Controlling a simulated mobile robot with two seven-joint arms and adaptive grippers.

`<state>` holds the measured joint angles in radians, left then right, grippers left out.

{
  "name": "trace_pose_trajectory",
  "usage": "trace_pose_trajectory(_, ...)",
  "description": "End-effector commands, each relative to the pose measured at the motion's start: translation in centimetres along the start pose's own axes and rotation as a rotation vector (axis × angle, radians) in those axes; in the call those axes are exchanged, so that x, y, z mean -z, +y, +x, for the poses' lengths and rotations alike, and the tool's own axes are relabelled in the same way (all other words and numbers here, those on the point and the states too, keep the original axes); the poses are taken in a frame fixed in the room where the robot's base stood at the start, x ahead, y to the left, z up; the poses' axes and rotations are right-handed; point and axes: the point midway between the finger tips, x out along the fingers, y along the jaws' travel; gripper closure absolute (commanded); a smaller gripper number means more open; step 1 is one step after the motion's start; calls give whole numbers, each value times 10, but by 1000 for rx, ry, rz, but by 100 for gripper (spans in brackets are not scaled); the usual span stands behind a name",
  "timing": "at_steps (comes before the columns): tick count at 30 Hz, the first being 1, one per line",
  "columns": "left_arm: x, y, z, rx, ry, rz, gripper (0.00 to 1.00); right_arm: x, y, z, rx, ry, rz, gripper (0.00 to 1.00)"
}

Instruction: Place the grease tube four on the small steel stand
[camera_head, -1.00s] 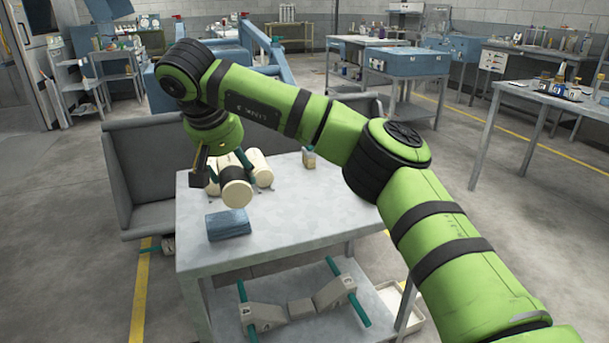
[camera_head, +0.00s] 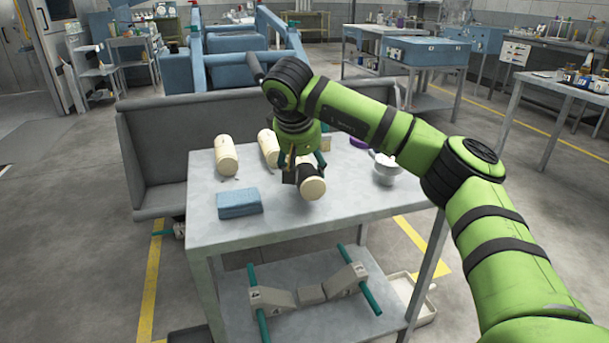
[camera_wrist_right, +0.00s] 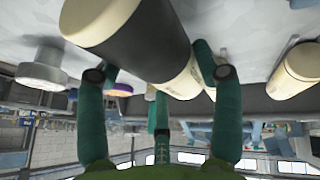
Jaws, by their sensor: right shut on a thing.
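My right gripper (camera_head: 306,172) is shut on a cream grease tube (camera_head: 312,188) with a dark band, over the right-centre of the grey table (camera_head: 290,222). The right wrist view shows this tube (camera_wrist_right: 150,38) lying across between the green fingers (camera_wrist_right: 160,80). I cannot read a number on it, nor tell its exact height above the table. A small grey pedestal-like thing (camera_head: 386,172), likely the steel stand, is on the table to the right of the gripper; it also shows in the right wrist view (camera_wrist_right: 42,70). My left gripper is not in view.
Two more cream tubes (camera_head: 227,156) (camera_head: 268,147) lie on the table to the left. A blue folded cloth or block (camera_head: 239,202) lies near the front left. A purple item (camera_head: 358,142) is behind the pedestal. A grey panel (camera_head: 160,145) rises behind the table.

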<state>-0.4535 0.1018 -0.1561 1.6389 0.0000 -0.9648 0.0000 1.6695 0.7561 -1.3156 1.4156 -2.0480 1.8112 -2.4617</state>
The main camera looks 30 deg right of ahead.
Motion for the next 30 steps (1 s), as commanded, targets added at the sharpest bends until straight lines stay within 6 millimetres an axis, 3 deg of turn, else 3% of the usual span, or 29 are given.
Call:
trace_pose_trajectory(4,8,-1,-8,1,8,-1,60,-9,-6,20,0,-1,0,68)
trace_pose_trajectory(15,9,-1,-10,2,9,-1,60,-10,-7,22,0,-1,1,68)
trace_pose_trajectory(16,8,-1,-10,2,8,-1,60,-10,-8,23,0,-1,1,25)
trace_pose_trajectory(17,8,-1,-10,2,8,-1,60,-10,-8,23,0,-1,1,13)
trace_pose_trajectory(18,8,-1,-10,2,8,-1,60,-10,-8,23,0,-1,1,9)
trace_pose_trajectory(30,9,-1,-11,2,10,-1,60,-9,-7,18,0,0,1,9)
